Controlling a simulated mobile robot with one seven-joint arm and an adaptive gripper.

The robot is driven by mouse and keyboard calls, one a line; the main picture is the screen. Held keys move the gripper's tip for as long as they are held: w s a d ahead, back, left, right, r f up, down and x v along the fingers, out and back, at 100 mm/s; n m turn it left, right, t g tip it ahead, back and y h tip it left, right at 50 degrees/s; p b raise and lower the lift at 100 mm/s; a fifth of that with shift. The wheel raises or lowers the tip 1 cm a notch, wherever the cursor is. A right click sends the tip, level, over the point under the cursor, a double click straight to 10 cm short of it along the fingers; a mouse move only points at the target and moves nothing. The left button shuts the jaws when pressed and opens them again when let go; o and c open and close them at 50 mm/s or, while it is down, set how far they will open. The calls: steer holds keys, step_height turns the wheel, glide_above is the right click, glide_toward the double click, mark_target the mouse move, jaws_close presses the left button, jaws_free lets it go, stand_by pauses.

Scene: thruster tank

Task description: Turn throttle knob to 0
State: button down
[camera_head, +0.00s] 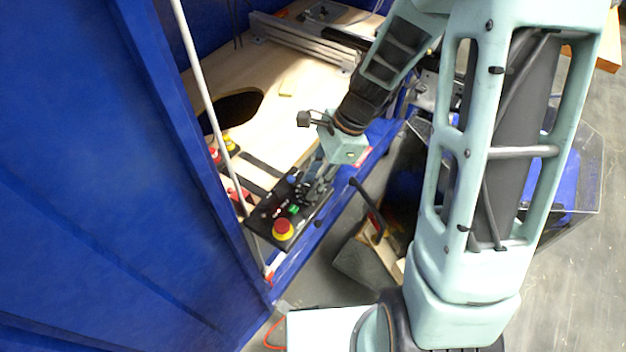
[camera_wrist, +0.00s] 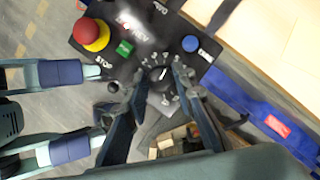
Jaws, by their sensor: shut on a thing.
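The throttle knob (camera_wrist: 158,73) is a small black knob with a white mark, ringed by white numerals, on the black control box (camera_wrist: 152,30). My gripper (camera_wrist: 160,77) has a finger on each side of it and is shut on it in the wrist view. The exact setting is too small to read. In the head view my gripper (camera_head: 306,190) reaches down onto the control box (camera_head: 264,213) and hides the knob there.
The box also carries a red-and-yellow emergency stop (camera_head: 282,230), a green button (camera_wrist: 125,48) and a blue button (camera_wrist: 190,43). A white pole (camera_head: 203,85) and a blue wall (camera_head: 90,170) stand left. A wooden panel (camera_head: 290,125) lies behind.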

steer(key=n+g+p, duration=0.1)
steer(key=n, duration=0.2)
steer(key=n+g+h+p, duration=0.1)
steer(key=n+p, duration=0.1)
steer(key=n, duration=0.1)
steer(key=shift+w+r, duration=0.1)
steer(key=shift+w, duration=0.05)
steer(key=n, duration=0.2)
steer(key=n+h+p, duration=0.1)
steer(key=n, duration=0.1)
steer(key=n+g+h, duration=0.1)
steer(key=n, duration=0.1)
steer(key=shift+w+a+n, duration=0.1)
steer(key=shift+a+n, duration=0.15)
steer(key=shift+n, duration=0.15)
steer(key=n+h, duration=0.1)
steer(key=n, duration=0.2)
steer(key=n+h+p, duration=0.1)
steer(key=n, duration=0.2)
steer(key=shift+a+h, duration=0.15)
steer(key=shift+h, duration=0.25)
steer(key=n+h, duration=0.1)
steer(key=n, duration=0.2)
steer(key=n+t+h, duration=0.1)
steer(key=n, duration=0.3)
steer(key=shift+a, duration=0.15)
steer(key=c, duration=1.6)
jaws_free()
